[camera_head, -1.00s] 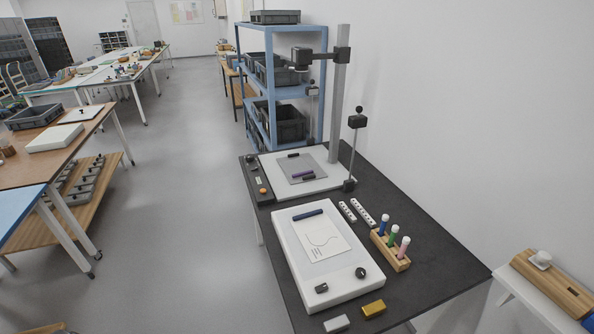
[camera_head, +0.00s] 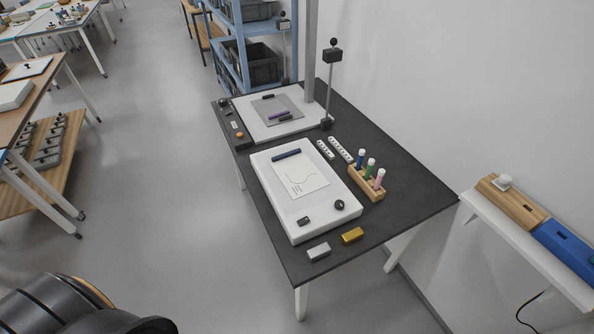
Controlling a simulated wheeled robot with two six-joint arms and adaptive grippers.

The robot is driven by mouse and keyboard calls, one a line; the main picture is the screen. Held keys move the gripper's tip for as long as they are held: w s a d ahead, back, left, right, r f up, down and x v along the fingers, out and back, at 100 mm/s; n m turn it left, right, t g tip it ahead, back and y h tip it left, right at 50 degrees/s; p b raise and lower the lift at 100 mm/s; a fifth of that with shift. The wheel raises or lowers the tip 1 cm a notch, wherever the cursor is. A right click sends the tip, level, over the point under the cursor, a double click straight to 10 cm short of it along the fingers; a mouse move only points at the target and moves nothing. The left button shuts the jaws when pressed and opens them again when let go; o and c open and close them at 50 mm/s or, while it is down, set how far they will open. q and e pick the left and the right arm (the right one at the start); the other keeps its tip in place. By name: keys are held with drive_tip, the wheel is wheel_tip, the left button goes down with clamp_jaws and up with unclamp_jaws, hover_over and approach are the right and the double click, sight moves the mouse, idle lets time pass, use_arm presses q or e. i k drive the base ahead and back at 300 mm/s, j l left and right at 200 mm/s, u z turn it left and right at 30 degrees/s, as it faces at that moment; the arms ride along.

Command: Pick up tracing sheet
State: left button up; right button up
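The tracing sheet (camera_head: 301,180) is a white sheet with a thin curved line and small marks. It lies flat on the white light box (camera_head: 268,206) on the dark table. A dark blue bar (camera_head: 286,155) lies at the far end of the sheet. Part of one of my arms shows at the bottom left corner, well away from the table. Neither of my grippers' fingers shows.
A wooden rack (camera_head: 367,186) with coloured tubes stands right of the light box. A silver block (camera_head: 318,251) and a gold block (camera_head: 352,235) lie near the front edge. A white copy-stand base (camera_head: 252,125) is behind. Floor left of the table is clear.

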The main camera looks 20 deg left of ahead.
sight(272, 110)
drive_tip(key=i+j+z, duration=0.3)
drive_tip(key=j, duration=0.8)
drive_tip(key=i+j+z, duration=0.1)
drive_tip(key=j+z, duration=0.15)
drive_tip(key=j, duration=0.85)
drive_tip(key=j+z, duration=0.3)
drive_tip(key=j, duration=0.8)
drive_tip(key=i+j, duration=0.05)
